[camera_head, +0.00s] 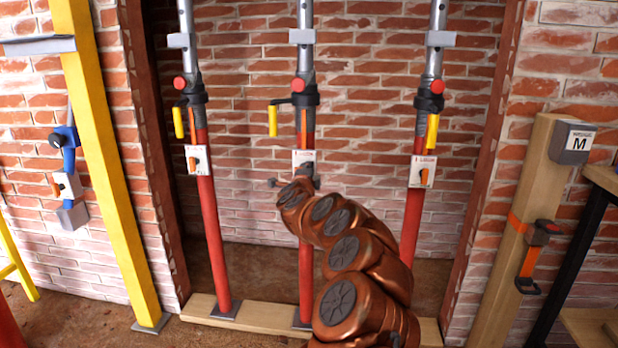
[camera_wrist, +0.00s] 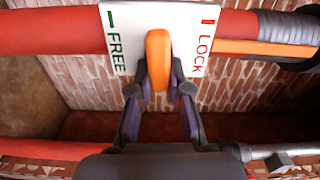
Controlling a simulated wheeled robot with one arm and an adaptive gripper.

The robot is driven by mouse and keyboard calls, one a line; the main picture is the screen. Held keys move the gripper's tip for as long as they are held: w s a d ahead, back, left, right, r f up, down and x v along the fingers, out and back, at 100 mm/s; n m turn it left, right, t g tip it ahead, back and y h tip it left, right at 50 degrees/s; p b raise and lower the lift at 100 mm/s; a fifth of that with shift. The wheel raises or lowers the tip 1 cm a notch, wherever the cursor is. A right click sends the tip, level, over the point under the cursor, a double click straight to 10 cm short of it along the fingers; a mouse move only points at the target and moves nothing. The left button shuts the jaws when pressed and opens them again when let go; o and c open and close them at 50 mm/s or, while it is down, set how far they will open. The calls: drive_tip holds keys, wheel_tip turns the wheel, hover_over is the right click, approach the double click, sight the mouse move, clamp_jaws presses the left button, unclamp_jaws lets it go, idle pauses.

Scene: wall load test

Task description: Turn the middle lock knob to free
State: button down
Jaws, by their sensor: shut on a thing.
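The middle red prop (camera_head: 305,230) stands between two similar props and carries a white lock plate (camera_head: 303,156). My gripper (camera_head: 307,178) is in front of this plate and hides its knob in the head view. In the wrist view the plate (camera_wrist: 190,15) reads FREE in green at left and LOCK in red at right. The orange knob (camera_wrist: 158,50) stands between the two words, its long side roughly parallel to them. My gripper (camera_wrist: 159,88) has one finger on each side of the knob and is shut on it.
The left prop's plate (camera_head: 198,159) and right prop's plate (camera_head: 422,172) have orange knobs too. Yellow handles hang above, the middle one (camera_head: 272,120) left of its prop. A yellow post (camera_head: 105,160) stands at left, a wooden post (camera_head: 510,240) at right.

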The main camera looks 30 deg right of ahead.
drive_tip(key=shift+w+a+f+m+b, duration=0.2)
drive_tip(key=shift+a+m+b, duration=0.1)
drive_tip(key=shift+m, duration=0.1)
drive_tip(key=c, duration=1.2)
unclamp_jaws()
drive_tip(key=shift+o, duration=0.6)
drive_tip(key=shift+s+d+r, duration=0.1)
drive_tip(key=shift+d, duration=0.1)
drive_tip(key=shift+s, duration=0.15)
drive_tip(key=v, duration=1.1)
drive_tip(key=shift+s+a, duration=0.25)
drive_tip(key=shift+a, duration=0.1)
drive_tip(key=shift+o, duration=0.4)
